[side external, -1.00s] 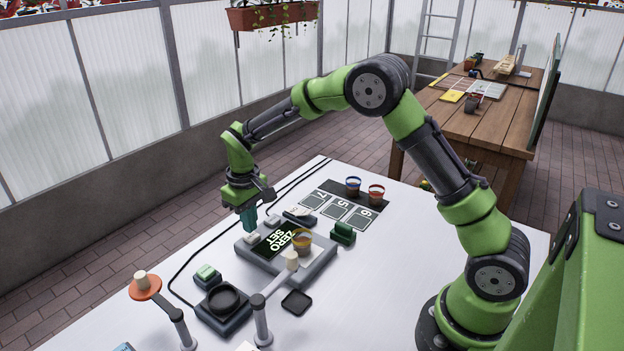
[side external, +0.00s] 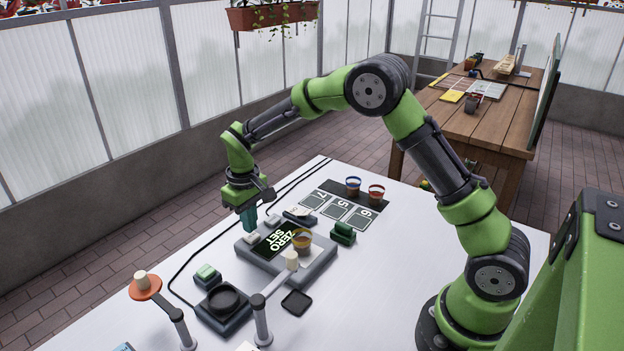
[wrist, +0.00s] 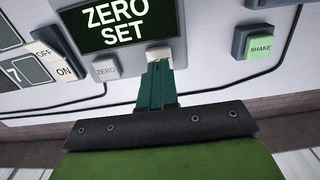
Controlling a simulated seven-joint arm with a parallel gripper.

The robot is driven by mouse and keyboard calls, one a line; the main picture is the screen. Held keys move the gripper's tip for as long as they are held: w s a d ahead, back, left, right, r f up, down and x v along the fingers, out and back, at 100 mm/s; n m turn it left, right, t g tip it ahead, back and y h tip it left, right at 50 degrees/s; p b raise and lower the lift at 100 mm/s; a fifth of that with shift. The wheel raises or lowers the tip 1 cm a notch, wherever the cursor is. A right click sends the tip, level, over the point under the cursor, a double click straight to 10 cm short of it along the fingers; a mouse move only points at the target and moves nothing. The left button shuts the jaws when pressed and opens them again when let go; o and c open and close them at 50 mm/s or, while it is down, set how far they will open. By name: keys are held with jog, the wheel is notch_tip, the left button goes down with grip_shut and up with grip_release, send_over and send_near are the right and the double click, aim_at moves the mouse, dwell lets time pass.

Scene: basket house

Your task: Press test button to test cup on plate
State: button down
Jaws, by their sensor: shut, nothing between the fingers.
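The grey test device (side external: 318,268) lies on the white table with a dark screen (side external: 285,240) reading "ZERO SET"; the screen also shows in the wrist view (wrist: 115,22). A yellow-banded cup (side external: 301,243) stands on the device's light plate (side external: 318,252). My gripper (side external: 250,230) is shut and empty, pointing down at the device's far-left edge. In the wrist view its teal fingertips (wrist: 158,66) are at a pale button (wrist: 158,55), partly covering it; any label is hidden, and contact is unclear. A button marked "ZERO" (wrist: 105,69) sits beside it.
An ON/OFF switch box (side external: 299,215) and a green block (side external: 343,233) stand near the device. Blue (side external: 353,185) and red (side external: 376,193) cups stand behind numbered cards. A "SHAKE" button (wrist: 258,47) and a dark round-topped unit (side external: 224,305) are nearby.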

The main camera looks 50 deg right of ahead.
jog(key=shift+f, duration=1.15)
jog(key=shift+r, duration=1.15)
jog(key=shift+r, duration=3)
jog(key=shift+w, duration=0.1)
